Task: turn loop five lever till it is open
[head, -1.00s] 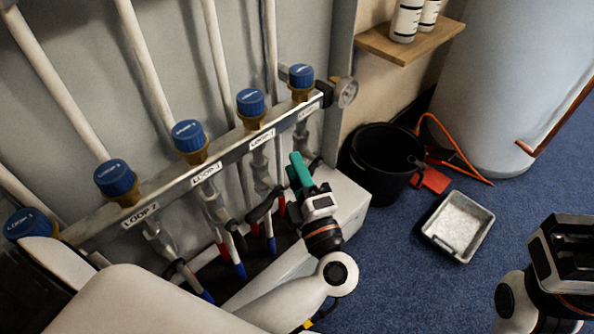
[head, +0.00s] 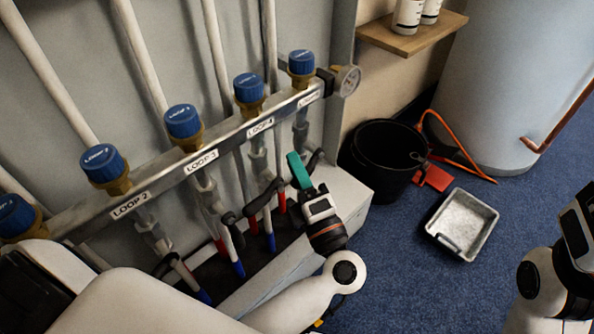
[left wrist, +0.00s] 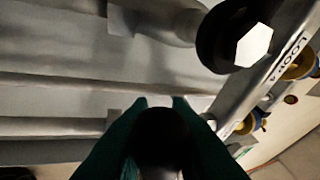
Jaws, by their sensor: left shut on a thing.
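The fingers partly hide the lever. My right gripper (head: 577,220) is cut off at the right edge, apart from everything; its jaws cannot be made out.
Other black levers (head: 265,197) and red and blue pipes stand left of my left gripper. A pressure gauge (head: 347,80) is at the bar's end. A black bucket (head: 383,160), a grey tray (head: 463,226) and a tank (head: 505,80) stand right.

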